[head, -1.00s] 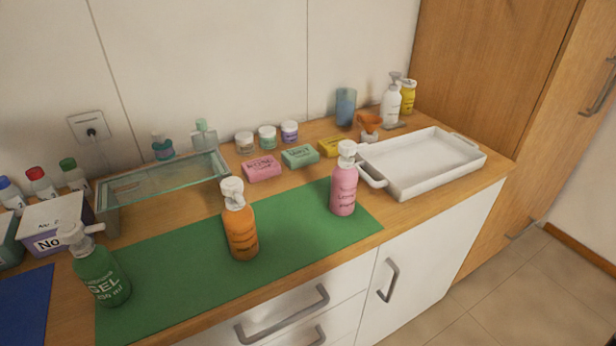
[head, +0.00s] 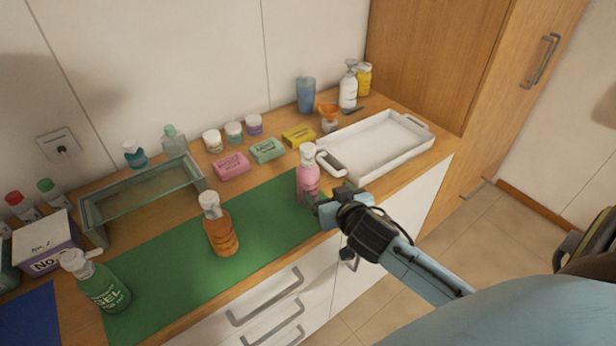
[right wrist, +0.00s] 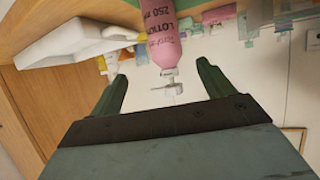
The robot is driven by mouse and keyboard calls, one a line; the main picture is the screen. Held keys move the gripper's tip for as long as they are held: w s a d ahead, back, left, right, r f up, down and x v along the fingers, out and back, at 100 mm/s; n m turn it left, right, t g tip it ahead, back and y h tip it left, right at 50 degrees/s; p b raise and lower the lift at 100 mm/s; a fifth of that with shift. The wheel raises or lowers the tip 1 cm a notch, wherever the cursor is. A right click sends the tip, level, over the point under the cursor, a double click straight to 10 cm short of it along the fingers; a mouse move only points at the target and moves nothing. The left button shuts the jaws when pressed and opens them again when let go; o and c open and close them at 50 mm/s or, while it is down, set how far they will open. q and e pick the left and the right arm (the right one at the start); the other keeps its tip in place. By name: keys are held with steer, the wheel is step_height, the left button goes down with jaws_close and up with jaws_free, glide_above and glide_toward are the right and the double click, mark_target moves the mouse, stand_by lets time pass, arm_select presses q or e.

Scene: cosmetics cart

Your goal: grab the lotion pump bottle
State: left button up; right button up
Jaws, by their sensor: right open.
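The lotion pump bottle is a pink bottle (head: 307,180) with a white pump head, upright on the right end of the green mat (head: 160,262). My right gripper (head: 322,203) comes in from the right at the bottle's front right side in the head view and hides part of its lower body. In the right wrist view the lotion bottle (right wrist: 163,32), labelled LOTION 250 ml, appears upside down ahead of the jaws and between their lines. My right gripper (right wrist: 160,82) is open and empty there. My left gripper is not in view.
An orange pump bottle (head: 222,232) and a green gel bottle (head: 104,290) stand on the mat to the left. A white tray (head: 433,140) lies behind right. Soap bars, including a green one (head: 267,150), lie behind the mat.

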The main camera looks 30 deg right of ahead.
mark_target(312, 180)
steer(key=x, duration=0.7)
steer(key=shift+w, duration=0.45)
steer(key=x, duration=0.4)
steer(key=shift+w+a, duration=0.15)
steer(key=shift+a, duration=0.2)
steer(key=shift+w+d+f, duration=0.15)
steer(key=shift+w+f, duration=0.15)
steer(key=shift+w, duration=0.25)
steer(key=c, duration=1.2)
steer(key=shift+r, duration=0.1)
